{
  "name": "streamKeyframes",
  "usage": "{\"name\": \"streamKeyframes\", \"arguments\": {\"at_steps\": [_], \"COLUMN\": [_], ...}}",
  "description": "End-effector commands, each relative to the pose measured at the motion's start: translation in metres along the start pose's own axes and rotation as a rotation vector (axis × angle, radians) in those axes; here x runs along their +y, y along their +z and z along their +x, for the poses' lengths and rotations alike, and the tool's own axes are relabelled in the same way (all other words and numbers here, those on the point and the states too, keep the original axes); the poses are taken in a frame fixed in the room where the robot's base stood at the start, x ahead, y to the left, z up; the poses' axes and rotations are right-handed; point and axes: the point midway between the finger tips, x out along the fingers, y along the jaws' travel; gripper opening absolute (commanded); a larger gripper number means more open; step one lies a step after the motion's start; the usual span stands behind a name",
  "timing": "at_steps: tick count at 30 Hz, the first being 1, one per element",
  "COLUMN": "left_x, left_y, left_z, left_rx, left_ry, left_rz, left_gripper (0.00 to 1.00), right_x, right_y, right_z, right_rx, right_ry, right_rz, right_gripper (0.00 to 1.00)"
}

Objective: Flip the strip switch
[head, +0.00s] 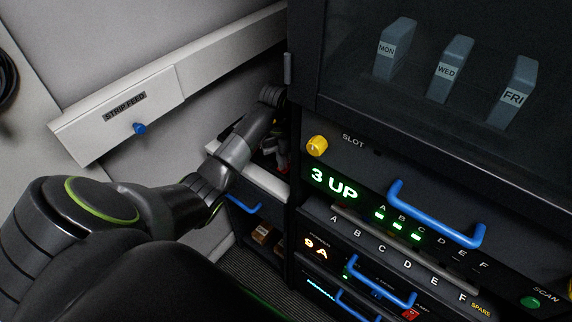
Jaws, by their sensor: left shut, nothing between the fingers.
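The strip switch is a small blue toggle (140,128) on a white panel marked STRIP FEED (115,112), on the wall at upper left. My left arm comes in from the left and passes below and right of this panel. My left gripper (279,157) is small, dark and partly hidden beside the black cabinet, over a white ledge. It is shut and empty, well to the right of the switch and apart from it. My right gripper is not in view.
The black cabinet fills the right, with blue handles (435,228), a yellow knob (317,146) and a green 3 UP display (334,185). MON, WED and FRI blocks stand behind its dark window. The wall between panel and arm is clear.

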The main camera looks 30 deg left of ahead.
Motion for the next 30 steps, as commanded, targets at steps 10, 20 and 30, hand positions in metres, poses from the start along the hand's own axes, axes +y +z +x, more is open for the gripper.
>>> {"name": "streamKeyframes", "arguments": {"at_steps": [10, 20, 30], "left_x": [0.000, 0.000, 0.000], "left_y": [-0.003, -0.007, -0.011], "left_z": [-0.022, -0.048, -0.070], "left_rx": [0.000, -0.001, 0.000], "left_ry": [-0.001, 0.000, 0.000], "left_rz": [0.000, 0.000, 0.000], "left_gripper": [0.00, 0.00, 0.00], "right_x": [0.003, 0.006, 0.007], "right_y": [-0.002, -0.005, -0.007], "right_z": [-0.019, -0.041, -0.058], "right_rx": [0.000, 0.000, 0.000], "right_ry": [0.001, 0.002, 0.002], "right_rz": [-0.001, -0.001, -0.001], "right_gripper": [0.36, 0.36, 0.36]}}
